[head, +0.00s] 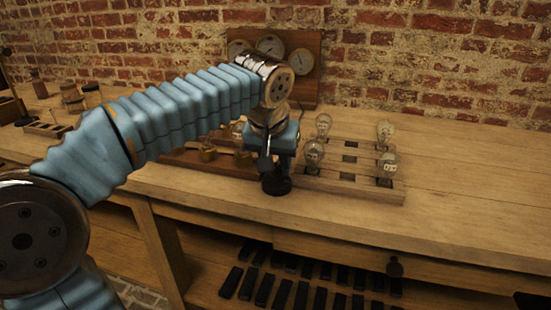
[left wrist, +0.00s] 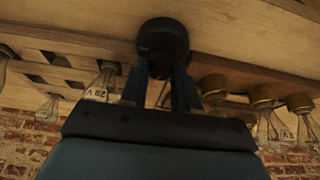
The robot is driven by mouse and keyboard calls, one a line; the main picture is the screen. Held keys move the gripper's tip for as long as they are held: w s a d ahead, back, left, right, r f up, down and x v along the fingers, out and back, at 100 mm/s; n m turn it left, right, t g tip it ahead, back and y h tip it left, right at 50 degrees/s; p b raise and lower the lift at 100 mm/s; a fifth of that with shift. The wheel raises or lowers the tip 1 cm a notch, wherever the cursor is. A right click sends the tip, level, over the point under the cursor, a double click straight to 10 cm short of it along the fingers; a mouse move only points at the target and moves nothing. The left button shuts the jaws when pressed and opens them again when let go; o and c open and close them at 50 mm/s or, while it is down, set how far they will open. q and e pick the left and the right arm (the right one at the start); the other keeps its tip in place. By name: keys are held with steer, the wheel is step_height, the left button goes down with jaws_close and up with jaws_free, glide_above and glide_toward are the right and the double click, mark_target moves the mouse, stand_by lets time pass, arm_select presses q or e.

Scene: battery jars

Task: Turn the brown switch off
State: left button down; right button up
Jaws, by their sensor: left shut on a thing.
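My left gripper (head: 277,170) reaches down over the workbench from the left, its fingers shut on a dark, nearly black round knob (head: 276,187). In the left wrist view the knob (left wrist: 163,36) shows at the top, between the finger ends of my gripper (left wrist: 160,80). It stands at the front edge of the reddish-brown board (head: 190,164), beside the wooden bulb rack. In this light I cannot tell whether it is the brown switch, or its on or off position. My gripper hides part of it. My right gripper is not in view.
A wooden rack (head: 375,197) with several glass bulbs (head: 386,131) stands right of my gripper. Brass-topped pieces (head: 208,152) stand on the board to the left. A panel with three gauges (head: 301,62) is behind. The right side of the bench (head: 470,190) is clear.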

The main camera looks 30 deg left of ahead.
arm_select(q)
steer(key=shift+n+y, duration=0.4)
steer(key=shift+n, duration=0.7)
steer(key=c, duration=0.8)
jaws_free()
steer(key=p+v, duration=0.1)
steer(key=v, duration=0.6)
steer(key=p+v, duration=0.1)
steer(key=v, duration=0.6)
steer(key=shift+w+d, duration=0.1)
steer(key=shift+w, duration=0.15)
